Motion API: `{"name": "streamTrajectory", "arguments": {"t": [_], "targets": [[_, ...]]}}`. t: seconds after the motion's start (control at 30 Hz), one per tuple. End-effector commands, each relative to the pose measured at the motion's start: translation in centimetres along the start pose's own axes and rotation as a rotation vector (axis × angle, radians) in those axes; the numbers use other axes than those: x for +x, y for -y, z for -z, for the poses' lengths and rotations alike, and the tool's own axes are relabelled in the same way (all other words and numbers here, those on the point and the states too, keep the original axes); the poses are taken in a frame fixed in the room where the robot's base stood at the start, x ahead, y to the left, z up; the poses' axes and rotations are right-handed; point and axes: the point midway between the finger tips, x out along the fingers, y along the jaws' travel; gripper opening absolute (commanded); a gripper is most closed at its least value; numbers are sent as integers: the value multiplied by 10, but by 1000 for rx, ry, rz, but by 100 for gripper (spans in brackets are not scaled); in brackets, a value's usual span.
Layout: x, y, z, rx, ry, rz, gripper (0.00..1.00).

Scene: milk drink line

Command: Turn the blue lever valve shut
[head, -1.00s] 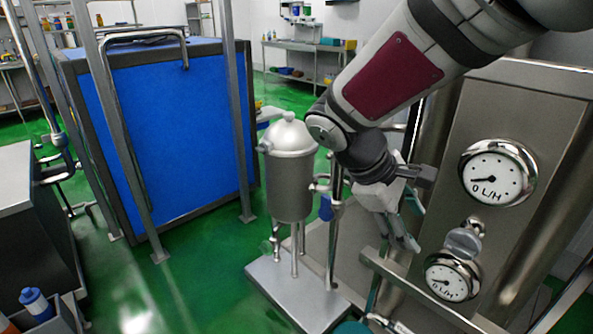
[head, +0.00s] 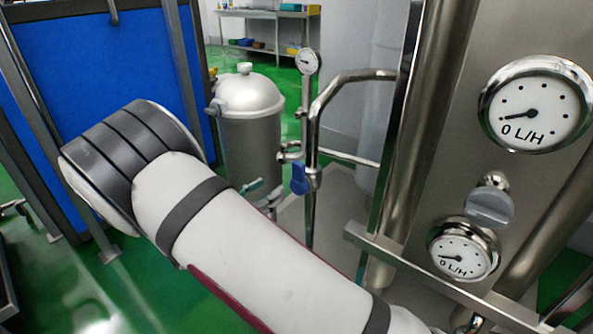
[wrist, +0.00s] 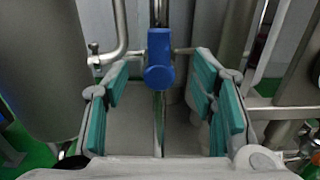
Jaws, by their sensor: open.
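The blue lever valve (head: 299,179) sits on a thin vertical steel pipe right of the grey vessel in the head view. Its blue handle hangs downward along the pipe. In the wrist view the blue lever (wrist: 159,62) is upright, near the middle and ahead, between the two fingers in the picture. My gripper (wrist: 160,88) is open, with teal pads on both sides and a clear gap to the lever on each side. Neither finger visibly touches it. In the head view my forearm hides most of my gripper.
The lidded grey vessel (head: 250,125) stands left of the valve. A bent steel pipe (head: 345,82) and a small gauge (head: 308,62) are close by. A steel panel with two dials (head: 535,104) stands at the right. A blue-panelled cabinet (head: 60,110) is at the left.

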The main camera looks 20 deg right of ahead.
Motion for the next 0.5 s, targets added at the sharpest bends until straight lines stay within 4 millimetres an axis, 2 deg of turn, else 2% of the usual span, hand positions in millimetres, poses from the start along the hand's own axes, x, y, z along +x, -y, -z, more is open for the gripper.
{"name": "streamTrajectory", "arguments": {"t": [0.17,0.5], "targets": [[14,-1,1,-2,5,-3,52],[78,0,2,0,3,0,52]]}}
